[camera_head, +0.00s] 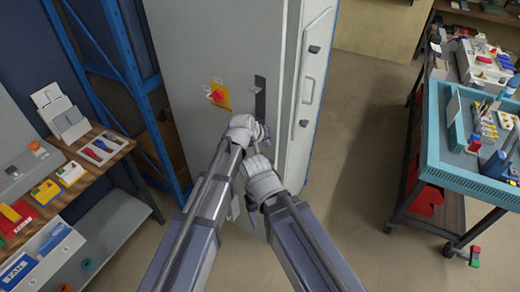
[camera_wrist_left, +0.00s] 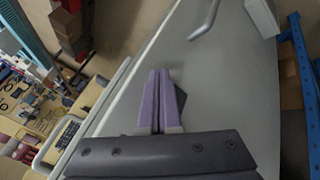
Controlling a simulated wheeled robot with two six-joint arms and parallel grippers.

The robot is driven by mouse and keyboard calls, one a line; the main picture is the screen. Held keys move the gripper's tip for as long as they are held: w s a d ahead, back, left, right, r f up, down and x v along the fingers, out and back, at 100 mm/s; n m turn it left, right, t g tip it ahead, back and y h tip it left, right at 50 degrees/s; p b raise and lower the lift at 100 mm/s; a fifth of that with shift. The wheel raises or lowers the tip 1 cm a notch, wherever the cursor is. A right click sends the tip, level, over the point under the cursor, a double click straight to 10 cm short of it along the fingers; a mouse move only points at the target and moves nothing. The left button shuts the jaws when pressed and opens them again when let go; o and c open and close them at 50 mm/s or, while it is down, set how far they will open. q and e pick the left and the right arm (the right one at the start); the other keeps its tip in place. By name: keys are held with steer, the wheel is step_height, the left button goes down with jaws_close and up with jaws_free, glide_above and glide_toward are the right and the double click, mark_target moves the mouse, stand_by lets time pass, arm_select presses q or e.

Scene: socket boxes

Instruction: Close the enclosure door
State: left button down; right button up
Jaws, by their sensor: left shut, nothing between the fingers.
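The tall light-grey enclosure (camera_head: 215,50) stands ahead of me. Its broad face carries a red switch on a yellow plate (camera_head: 219,96) and a dark upright handle (camera_head: 260,98). A narrower pale panel (camera_head: 313,85) on its right has a bar handle and dark fittings; I cannot tell how far the door stands open. My left gripper (camera_head: 262,134) is in front of the broad face, just below the dark handle. In the left wrist view its purple fingers (camera_wrist_left: 158,100) are together and empty before a grey panel (camera_wrist_left: 215,75). My right gripper (camera_head: 256,153) is close below it; its fingertips are unclear.
A blue rack (camera_head: 115,60) stands left of the enclosure. A wooden bench (camera_head: 95,160) with coloured parts is at the left. A teal-edged workbench (camera_head: 450,160) with tools is at the right. Bare floor (camera_head: 350,150) lies between the enclosure and that bench.

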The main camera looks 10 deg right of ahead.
arm_select(q)
steer(key=shift+w+d, duration=0.6)
steer(key=shift+w, duration=0.1)
